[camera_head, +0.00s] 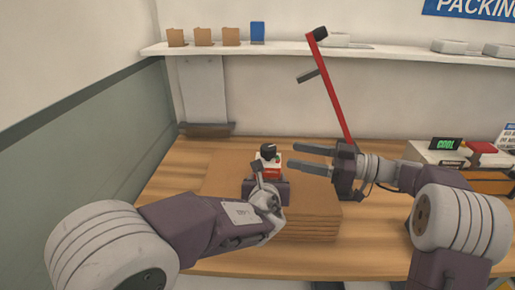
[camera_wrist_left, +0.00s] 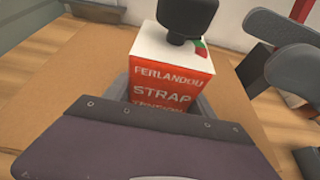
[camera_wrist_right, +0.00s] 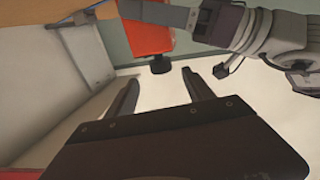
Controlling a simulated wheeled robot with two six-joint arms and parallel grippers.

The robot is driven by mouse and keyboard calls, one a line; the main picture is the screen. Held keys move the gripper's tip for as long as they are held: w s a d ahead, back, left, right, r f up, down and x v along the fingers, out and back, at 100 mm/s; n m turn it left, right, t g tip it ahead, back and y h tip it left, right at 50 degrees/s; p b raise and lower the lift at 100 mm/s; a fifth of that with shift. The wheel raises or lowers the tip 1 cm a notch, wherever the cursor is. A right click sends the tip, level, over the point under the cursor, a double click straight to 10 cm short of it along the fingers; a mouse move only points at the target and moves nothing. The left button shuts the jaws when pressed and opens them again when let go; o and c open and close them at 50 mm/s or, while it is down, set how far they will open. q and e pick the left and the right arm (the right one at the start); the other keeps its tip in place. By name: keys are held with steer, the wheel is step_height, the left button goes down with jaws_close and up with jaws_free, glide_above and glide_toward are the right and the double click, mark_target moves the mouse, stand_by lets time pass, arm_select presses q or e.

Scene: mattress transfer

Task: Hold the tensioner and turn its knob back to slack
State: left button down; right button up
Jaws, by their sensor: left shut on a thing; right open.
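The tensioner (camera_head: 269,170) is a red and white box with a black knob (camera_head: 268,150) on top, above the cardboard stack. My left gripper (camera_head: 266,178) is shut on its body. In the left wrist view the tensioner (camera_wrist_left: 172,90) stands upright between the fingers, its knob (camera_wrist_left: 188,18) uncovered, with a small green and red mark by the knob's base. My right gripper (camera_head: 291,157) is open and empty, its fingers pointing left toward the knob from the right, apart from it. The right wrist view shows the knob (camera_wrist_right: 160,66) ahead between the open fingers.
A stack of flat cardboard (camera_head: 312,215) lies on the wooden table (camera_head: 190,160). A red bar (camera_head: 335,95) rises behind my right gripper. A shelf (camera_head: 370,52) with small boxes runs along the wall. A machine with a green display (camera_head: 446,144) stands at right.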

mark_target(257, 157)
steer(key=x, duration=1.1)
steer(key=shift+w+a, duration=0.1)
steer(key=shift+a, duration=0.3)
steer(key=shift+c, duration=0.3)
jaws_close()
steer(key=shift+g, duration=0.3)
steer(key=shift+s+n+g, duration=0.2)
steer(key=shift+n+g, duration=1.1)
steer(key=shift+g, duration=0.55)
steer(key=shift+s+n+g, duration=0.2)
steer(key=shift+n+g, duration=1.1)
steer(key=shift+g, duration=0.85)
steer(key=shift+s+d+n+g, duration=0.1)
steer(key=shift+s+n+g, duration=0.3)
steer(key=shift+n+g, duration=0.1)
